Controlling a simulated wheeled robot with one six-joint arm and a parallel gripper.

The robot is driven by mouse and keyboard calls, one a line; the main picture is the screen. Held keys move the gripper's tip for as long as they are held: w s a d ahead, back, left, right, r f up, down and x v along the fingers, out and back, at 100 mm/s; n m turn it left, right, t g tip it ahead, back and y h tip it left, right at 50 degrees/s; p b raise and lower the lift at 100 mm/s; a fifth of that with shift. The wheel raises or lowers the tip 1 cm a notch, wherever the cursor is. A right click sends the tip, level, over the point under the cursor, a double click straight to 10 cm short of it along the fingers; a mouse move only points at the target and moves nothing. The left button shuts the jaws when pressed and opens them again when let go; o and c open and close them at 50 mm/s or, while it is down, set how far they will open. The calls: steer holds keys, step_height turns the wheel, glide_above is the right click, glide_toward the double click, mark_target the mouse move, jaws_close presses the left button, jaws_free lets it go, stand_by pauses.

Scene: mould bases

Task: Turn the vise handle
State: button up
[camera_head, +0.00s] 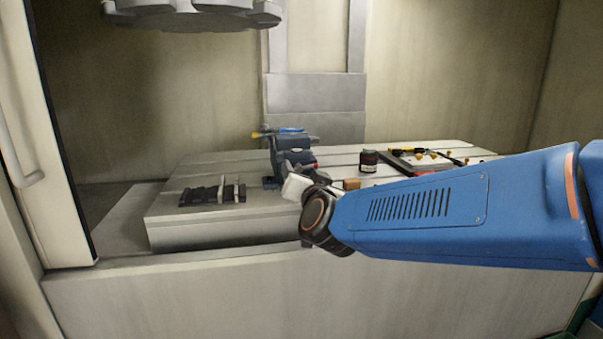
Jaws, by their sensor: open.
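A dark blue-grey vise (292,143) stands on the grey machine table (210,165). A thin piece with a yellow end (256,135) and a blue part lies across the top of the vise; I cannot tell whether it is the handle or a loose tool. No other handle can be made out, since my arm's end hides the lower front of the vise. My gripper (291,171) is small and dark here, right in front of the vise. It is open. Whether it touches the vise cannot be told.
A dark jar (368,161) and a tray (405,162) with yellow-tipped tools stand on the right. Dark slotted pieces (212,193) lie at the front left. A machine head (190,12) hangs above. An open door (45,140) edges the left. The table between is mostly clear.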

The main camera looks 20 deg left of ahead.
steer(key=shift+w+a, duration=0.2)
steer(key=shift+w, duration=0.1)
steer(key=shift+c, duration=0.3)
jaws_close()
stand_by(1.0)
steer(key=shift+o, duration=0.3)
jaws_free()
steer(key=v, duration=1.7)
steer(key=shift+s+d, duration=0.15)
steer(key=shift+d, duration=0.05)
steer(key=shift+c, duration=0.6)
